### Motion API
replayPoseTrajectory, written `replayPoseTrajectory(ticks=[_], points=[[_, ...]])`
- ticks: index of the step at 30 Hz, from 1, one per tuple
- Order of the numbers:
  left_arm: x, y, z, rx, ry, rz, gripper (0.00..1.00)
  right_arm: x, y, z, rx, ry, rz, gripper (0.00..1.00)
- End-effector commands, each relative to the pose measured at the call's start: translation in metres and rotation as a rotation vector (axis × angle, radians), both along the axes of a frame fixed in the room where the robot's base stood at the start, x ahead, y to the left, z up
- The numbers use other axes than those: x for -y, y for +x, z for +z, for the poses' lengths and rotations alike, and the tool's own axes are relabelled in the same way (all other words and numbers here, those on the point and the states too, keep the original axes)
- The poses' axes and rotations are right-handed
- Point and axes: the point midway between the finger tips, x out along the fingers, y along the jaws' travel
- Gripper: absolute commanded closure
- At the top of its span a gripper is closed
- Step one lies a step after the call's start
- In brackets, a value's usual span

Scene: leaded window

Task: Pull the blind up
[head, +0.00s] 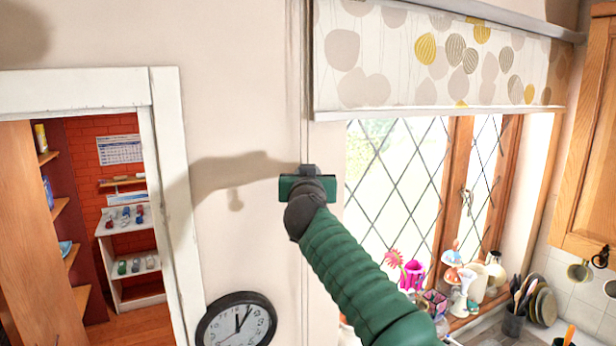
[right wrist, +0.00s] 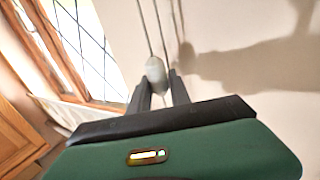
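The blind (head: 430,60), pale with grey and yellow leaf-like discs, covers the top of the window in the head view; its lower edge hangs straight above the panes. Thin pull cords (head: 303,80) run down the wall left of the blind. My right gripper (head: 308,170) is raised at the cords, its fingers mostly hidden behind its body. In the right wrist view, its two fingers (right wrist: 159,90) are apart, with a pale cord weight (right wrist: 155,70) between or just beyond their tips. A small gap seems to show on the right side. My left gripper is out of view.
The leaded window (head: 395,180) has a sill with vases and ornaments (head: 455,280). A round clock (head: 237,322) hangs lower left, beside a white door frame (head: 170,180). A wooden cupboard (head: 590,140) is at the right. The wall around the cords is clear.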

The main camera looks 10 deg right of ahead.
Motion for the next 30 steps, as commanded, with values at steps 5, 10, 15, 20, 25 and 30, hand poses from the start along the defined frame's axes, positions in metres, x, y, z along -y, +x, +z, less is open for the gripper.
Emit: replayPoseTrajectory(ticks=[5,10,15,20,25,30], points=[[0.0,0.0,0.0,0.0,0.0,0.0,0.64,0.0,0.0,-0.001,-0.001,-0.001,-0.001,0.55],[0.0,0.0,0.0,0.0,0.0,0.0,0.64,0.0,-0.001,0.0,0.0,-0.001,-0.001,0.55],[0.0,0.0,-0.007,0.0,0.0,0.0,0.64,-0.001,-0.007,-0.003,0.0,-0.001,0.0,0.55],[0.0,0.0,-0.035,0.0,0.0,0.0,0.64,-0.006,-0.039,-0.007,0.003,-0.001,-0.001,0.55],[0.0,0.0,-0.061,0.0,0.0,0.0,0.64,-0.015,-0.09,-0.007,0.004,-0.003,0.0,0.55],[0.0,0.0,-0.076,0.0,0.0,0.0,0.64,-0.022,-0.134,-0.006,0.001,-0.001,-0.001,0.55]])
